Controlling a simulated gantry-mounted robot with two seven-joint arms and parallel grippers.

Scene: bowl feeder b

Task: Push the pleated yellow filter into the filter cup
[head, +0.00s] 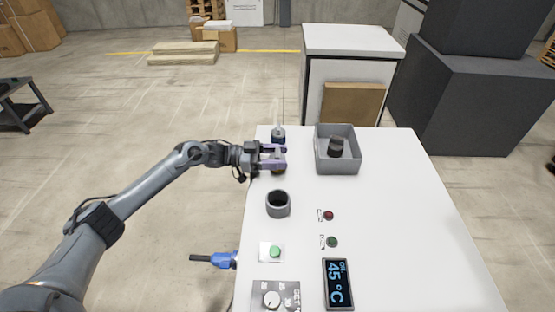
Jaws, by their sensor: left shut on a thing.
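My left gripper (275,157) reaches in from the left over the table, behind the grey cup. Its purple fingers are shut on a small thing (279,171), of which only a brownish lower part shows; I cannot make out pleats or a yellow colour. The round grey cup (278,212), perhaps the filter cup, stands in front of the gripper with a dark opening. The held thing is apart from the cup, farther back. No clearly yellow filter shows elsewhere. My right gripper is not in view.
A grey open bin (343,168) holding a dark round part (336,146) stands right of the gripper. A dark-based upright object (278,134) is just behind it. A green button (274,251), a knob panel (272,298) and a display (339,283) are in front. The table's right side is clear.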

